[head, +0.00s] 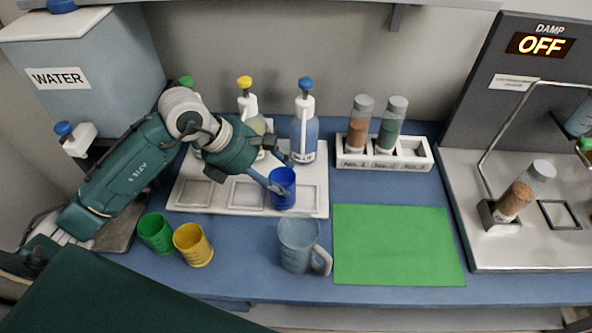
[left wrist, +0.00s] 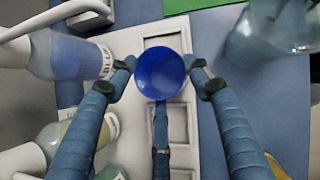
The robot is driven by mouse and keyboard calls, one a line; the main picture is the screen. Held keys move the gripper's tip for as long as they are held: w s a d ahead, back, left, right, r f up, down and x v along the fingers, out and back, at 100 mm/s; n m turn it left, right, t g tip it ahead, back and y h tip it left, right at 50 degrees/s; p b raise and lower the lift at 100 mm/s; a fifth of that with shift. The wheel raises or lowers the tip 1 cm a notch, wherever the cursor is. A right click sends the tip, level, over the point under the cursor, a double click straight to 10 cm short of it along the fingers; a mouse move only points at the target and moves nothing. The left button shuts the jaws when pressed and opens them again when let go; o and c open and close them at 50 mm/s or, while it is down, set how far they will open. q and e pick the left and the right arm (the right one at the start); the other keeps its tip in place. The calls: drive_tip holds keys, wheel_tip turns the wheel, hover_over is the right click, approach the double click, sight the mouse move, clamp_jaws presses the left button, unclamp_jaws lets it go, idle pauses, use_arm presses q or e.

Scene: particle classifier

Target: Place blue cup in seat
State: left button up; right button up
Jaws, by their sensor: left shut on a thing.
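The blue cup (head: 283,183) is upright at the right part of the white tray (head: 320,208), in front of the blue-topped bottle. The tray has several square seats; the right one (head: 308,196) is partly hidden by the cup. My left gripper (head: 277,187) is shut on the cup. In the left wrist view the cup (left wrist: 161,74) sits between the gripper's fingers (left wrist: 160,84), just beside the end seat (left wrist: 166,41). I cannot tell whether the cup's base touches the tray. My right gripper is not in view.
A green cup (head: 155,233) and a yellow cup (head: 194,245) stand in front of the tray. A clear jug (head: 299,246) is close to its front right. Pump bottles (head: 304,135) line its back. A green mat (head: 395,245) and vial rack (head: 384,160) lie right.

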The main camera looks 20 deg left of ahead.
sight(293, 173)
use_arm(q)
drive_tip(key=w+d+p, duration=0.1)
drive_tip(key=d, duration=0.1)
drive_tip(key=w+d+f+p, duration=0.1)
drive_tip(key=w, duration=0.1)
drive_tip(key=shift+d, duration=0.35)
drive_tip(key=shift+f, duration=0.1)
drive_tip(key=o, duration=1.7)
drive_tip(key=shift+c, duration=0.2)
drive_tip(key=b+v, duration=0.1)
drive_tip(key=v, duration=1.1)
drive_tip(key=shift+b, duration=0.4)
